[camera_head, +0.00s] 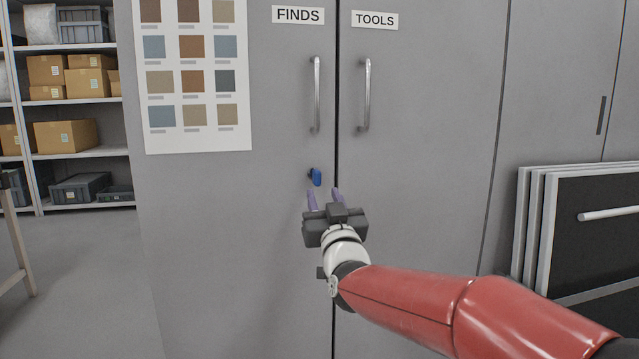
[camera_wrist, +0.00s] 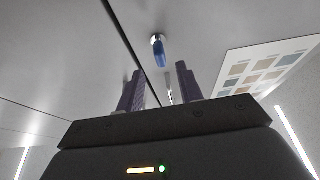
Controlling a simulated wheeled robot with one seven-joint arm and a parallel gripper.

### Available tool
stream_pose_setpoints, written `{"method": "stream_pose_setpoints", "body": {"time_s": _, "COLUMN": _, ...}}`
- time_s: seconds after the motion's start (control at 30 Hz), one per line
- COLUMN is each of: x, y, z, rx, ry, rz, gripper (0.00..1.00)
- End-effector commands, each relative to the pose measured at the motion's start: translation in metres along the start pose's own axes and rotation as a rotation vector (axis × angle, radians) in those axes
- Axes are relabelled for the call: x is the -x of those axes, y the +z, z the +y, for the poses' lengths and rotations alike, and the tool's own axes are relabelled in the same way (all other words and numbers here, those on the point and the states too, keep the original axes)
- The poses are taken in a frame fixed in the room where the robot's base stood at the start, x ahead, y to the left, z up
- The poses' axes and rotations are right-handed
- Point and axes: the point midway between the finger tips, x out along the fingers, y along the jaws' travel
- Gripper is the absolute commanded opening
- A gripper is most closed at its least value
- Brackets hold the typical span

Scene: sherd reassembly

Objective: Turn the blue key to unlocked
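The blue key (camera_head: 316,178) sits in a lock on the left cabinet door, the one labelled FINDS, just left of the seam between the doors. It also shows in the wrist view (camera_wrist: 160,52), beyond the fingertips. My gripper (camera_head: 325,196) is just below and in front of the key, with its two purple fingers spread apart. In the wrist view my gripper (camera_wrist: 160,82) is open and nothing is between the fingers. The key appears apart from both fingers.
The FINDS door has a vertical handle (camera_head: 316,95) above the key; the TOOLS door has a similar handle (camera_head: 365,95). A colour swatch chart (camera_head: 195,142) hangs on the left. Framed panels (camera_head: 590,235) lean at the right. Shelves with boxes (camera_head: 66,136) stand at the far left.

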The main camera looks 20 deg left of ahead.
Motion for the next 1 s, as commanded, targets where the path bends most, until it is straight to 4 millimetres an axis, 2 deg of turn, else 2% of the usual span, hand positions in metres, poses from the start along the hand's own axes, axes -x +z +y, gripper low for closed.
{"method": "stream_pose_setpoints", "body": {"time_s": 0.5, "x": -0.071, "y": -0.004, "z": 0.0, "rx": -0.007, "ry": 0.003, "rz": 0.018, "gripper": 0.36}}
{"method": "stream_pose_setpoints", "body": {"time_s": 0.67, "x": -0.079, "y": -0.003, "z": 0.0, "rx": -0.005, "ry": 0.003, "rz": 0.017, "gripper": 0.36}}
{"method": "stream_pose_setpoints", "body": {"time_s": 0.9, "x": -0.079, "y": -0.002, "z": 0.0, "rx": -0.004, "ry": 0.003, "rz": 0.017, "gripper": 0.36}}
{"method": "stream_pose_setpoints", "body": {"time_s": 1.0, "x": -0.079, "y": -0.002, "z": 0.0, "rx": -0.004, "ry": 0.003, "rz": 0.016, "gripper": 0.25}}
